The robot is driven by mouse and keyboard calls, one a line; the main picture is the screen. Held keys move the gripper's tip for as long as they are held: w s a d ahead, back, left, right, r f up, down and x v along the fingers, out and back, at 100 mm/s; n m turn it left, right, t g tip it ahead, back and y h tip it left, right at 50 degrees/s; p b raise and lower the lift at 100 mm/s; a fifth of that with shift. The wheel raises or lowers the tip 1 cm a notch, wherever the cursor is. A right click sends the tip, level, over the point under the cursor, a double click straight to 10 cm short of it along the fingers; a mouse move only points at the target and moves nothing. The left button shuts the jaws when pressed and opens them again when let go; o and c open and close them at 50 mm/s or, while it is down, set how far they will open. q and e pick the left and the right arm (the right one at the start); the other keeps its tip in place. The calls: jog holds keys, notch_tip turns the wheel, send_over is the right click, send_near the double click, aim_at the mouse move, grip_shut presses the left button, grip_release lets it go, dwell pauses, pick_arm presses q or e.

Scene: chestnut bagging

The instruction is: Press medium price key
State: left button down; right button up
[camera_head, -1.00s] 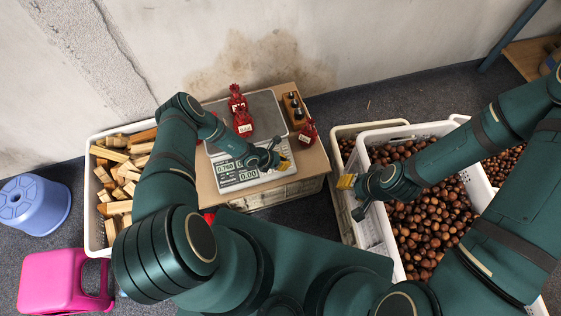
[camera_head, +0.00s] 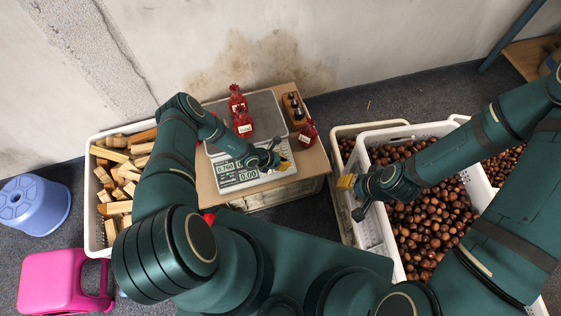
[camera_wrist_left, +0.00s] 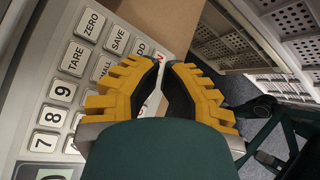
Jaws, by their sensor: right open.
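The scale (camera_head: 225,158) stands on a cardboard-brown table top, with a lit display (camera_head: 237,177) and a key panel at its front. In the left wrist view the keys ZERO (camera_wrist_left: 91,24), SAVE (camera_wrist_left: 117,39), TARE (camera_wrist_left: 75,57) and a partly covered SMALL (camera_wrist_left: 103,67) show. No medium key label can be read; my left gripper covers part of the panel. My left gripper (camera_head: 281,163) is over the panel's right side, its yellow fingers drawn together and empty. Whether it touches a key cannot be told. My right gripper (camera_head: 351,190) is open and empty beside the chestnut crate.
Red bags stand on the scale (camera_head: 243,123) and table (camera_head: 308,133). A wooden block with weights (camera_head: 291,105) is at the scale's right. A wood-filled crate (camera_head: 94,230) is left, a chestnut crate (camera_head: 374,232) right. Blue (camera_head: 35,203) and pink (camera_head: 50,283) stools stand on the floor.

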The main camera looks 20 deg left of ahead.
pick_arm(q)
jog(key=shift+w+f, duration=0.1)
jog(key=shift+f, duration=0.35)
jog(key=shift+w+a+f, duration=0.1)
jog(key=shift+f, duration=0.2)
dwell(0.7)
dwell(0.3)
jog(key=shift+s+r+p, duration=0.2)
jog(key=shift+r+p, duration=0.6)
jog(key=shift+p, duration=0.3)
